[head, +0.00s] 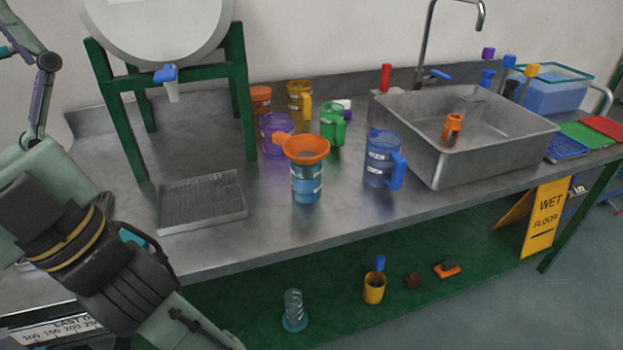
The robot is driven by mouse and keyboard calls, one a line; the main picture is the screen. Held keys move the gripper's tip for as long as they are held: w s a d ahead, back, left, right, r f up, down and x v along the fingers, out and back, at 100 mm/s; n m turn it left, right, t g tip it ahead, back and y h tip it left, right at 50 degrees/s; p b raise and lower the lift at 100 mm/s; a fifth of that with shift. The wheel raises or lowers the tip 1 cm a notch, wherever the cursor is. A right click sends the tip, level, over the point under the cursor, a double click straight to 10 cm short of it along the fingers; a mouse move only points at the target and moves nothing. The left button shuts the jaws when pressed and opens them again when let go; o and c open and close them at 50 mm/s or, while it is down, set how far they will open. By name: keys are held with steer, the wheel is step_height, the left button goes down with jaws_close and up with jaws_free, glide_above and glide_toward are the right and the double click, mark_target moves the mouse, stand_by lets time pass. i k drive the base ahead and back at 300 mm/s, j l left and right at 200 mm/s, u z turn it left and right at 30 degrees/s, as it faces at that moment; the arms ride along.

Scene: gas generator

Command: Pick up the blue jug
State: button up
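The blue jug (379,160) stands upright on the steel counter (340,215), just left of the sink. It is translucent, with a white label and a solid blue handle on its right side. My arm fills the lower left of the head view, well to the left of the jug. My gripper's fingers cannot be made out, so I cannot see whether they are open or hold anything.
A blue container with an orange funnel (305,150) stands close left of the jug. Purple (277,138), green (334,125) and yellow (300,100) jugs stand behind. The sink (480,125) is right. A ridged tray (202,200) lies left. The counter before the jug is clear.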

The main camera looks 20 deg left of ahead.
mark_target(384, 166)
steer(key=i+z, duration=0.1)
steer(key=z, duration=0.25)
steer(key=i+j+z, duration=0.1)
steer(key=z, duration=0.3)
steer(key=i+j+z, duration=0.1)
steer(key=z, duration=0.25)
steer(key=i, duration=0.05)
